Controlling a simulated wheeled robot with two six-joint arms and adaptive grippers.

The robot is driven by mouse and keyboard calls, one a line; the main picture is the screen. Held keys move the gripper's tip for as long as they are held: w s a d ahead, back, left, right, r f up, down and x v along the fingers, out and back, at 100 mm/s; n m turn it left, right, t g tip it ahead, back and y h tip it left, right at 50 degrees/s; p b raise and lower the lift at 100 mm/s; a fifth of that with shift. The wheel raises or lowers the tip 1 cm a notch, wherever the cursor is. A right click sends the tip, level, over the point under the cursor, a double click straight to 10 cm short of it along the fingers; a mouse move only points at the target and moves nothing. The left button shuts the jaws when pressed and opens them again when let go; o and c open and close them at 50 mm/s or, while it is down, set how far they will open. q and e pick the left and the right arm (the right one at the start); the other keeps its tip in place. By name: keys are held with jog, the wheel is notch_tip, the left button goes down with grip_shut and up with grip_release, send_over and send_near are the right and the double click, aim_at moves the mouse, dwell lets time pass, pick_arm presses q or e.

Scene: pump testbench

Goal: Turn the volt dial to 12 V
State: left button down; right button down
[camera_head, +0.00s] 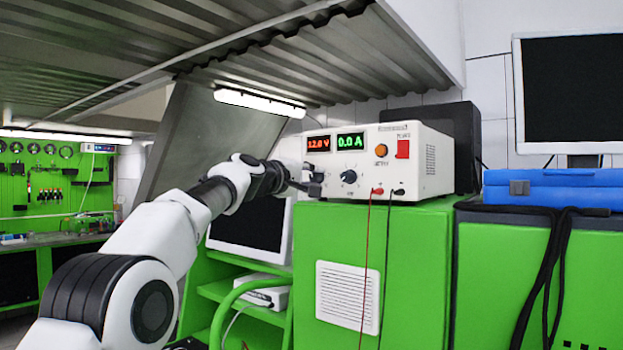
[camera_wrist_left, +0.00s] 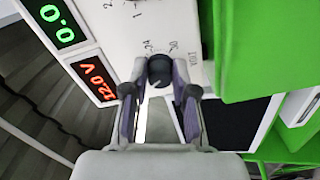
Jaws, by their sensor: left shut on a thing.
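The power supply (camera_head: 425,165) is a white box on a green cabinet. Its red display (camera_head: 318,144) reads 12.0 V, and the same display shows in the left wrist view (camera_wrist_left: 95,80). The green display (camera_head: 350,141) reads 0.0 A. The volt dial (camera_wrist_left: 159,70) is a black knob with printed numbers around it. My left gripper (camera_wrist_left: 160,88) is shut on the volt dial, with one finger on each side. In the head view my left gripper (camera_head: 312,180) covers the volt dial. My right gripper is not in view.
A second black dial (camera_head: 348,177) is right of my left gripper. An orange button (camera_head: 381,151) and a red switch (camera_head: 403,149) are further right. Red and black cables (camera_head: 368,250) hang in front of the green cabinet (camera_head: 415,270). A blue case (camera_head: 555,188) lies to the right.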

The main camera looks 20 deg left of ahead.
pick_arm(q)
jog(key=c, duration=1.1)
grip_release()
jog(key=shift+r, duration=0.1)
jog(key=shift+c, duration=0.2)
jog(key=shift+o, duration=1)
jog(key=shift+w, duration=0.1)
jog(key=v, duration=1.2)
jog(key=shift+d, duration=0.1)
